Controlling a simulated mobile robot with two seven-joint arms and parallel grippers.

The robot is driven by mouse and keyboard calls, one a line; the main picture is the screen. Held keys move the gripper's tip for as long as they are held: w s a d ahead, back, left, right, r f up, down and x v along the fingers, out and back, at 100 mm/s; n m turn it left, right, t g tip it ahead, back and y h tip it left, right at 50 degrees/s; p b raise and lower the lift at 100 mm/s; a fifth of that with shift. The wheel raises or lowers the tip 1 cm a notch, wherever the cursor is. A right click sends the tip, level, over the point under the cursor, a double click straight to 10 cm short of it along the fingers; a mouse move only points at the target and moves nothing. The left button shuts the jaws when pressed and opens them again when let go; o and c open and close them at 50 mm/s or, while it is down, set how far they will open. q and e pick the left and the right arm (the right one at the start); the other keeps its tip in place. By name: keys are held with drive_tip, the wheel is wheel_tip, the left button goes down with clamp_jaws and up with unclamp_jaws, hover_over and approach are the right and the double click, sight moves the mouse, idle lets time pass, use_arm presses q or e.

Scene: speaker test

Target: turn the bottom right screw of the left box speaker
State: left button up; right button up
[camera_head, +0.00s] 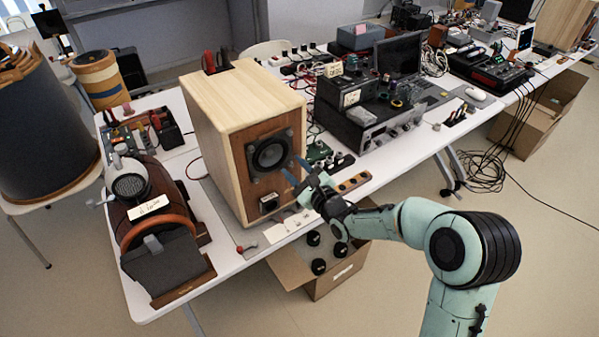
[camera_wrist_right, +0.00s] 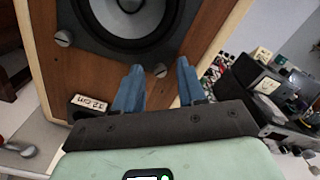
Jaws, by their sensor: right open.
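The left box speaker (camera_head: 215,135) is a pale wooden cabinet with a brown front on the white table. Its black driver (camera_head: 270,155) also shows in the right wrist view (camera_wrist_right: 128,14). In that view the bottom right screw (camera_wrist_right: 160,70) is a grey slotted head at the driver frame's lower corner. My right gripper (camera_head: 297,171) is in front of the speaker's face at the driver's lower right. Its blue fingers (camera_wrist_right: 160,80) are open and spread on either side of the screw, apparently without touching it. My left gripper is not in view.
Another screw (camera_wrist_right: 63,38) is on the driver frame's left. A small labelled block (camera_wrist_right: 90,103) is below it. An open cardboard box (camera_head: 320,285) with several black-topped items is below the table edge. Stacked electronics (camera_head: 370,120) stand right of the speaker, and a brown rounded device (camera_head: 145,205) stands left.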

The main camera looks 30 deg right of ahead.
drive_tip(key=s+d, duration=0.1)
drive_tip(key=s, duration=1.2)
drive_tip(key=shift+s, duration=0.2)
